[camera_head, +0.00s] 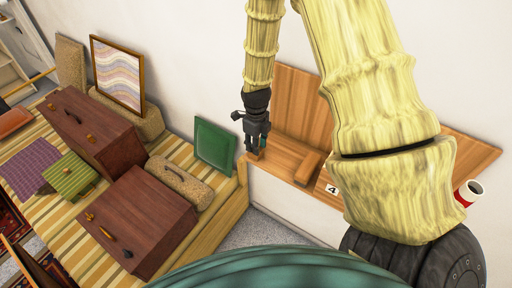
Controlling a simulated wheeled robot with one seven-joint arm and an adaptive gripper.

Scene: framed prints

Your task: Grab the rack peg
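I cannot clearly pick out a rack peg. My gripper (257,147) is dark and points down at the left end of a wooden shelf unit (284,157) against the wall. A small brown wooden piece and a bit of green show at its fingertips. They are too small to tell whether the fingers hold anything or how far apart they are. A wooden block (307,166) stands on the shelf to the right of my gripper, apart from it.
A white card marked 4 (332,189) and a red-and-white cup (468,193) are on the right. A framed wavy print (118,73) stands behind. My arm hides part of the shelf.

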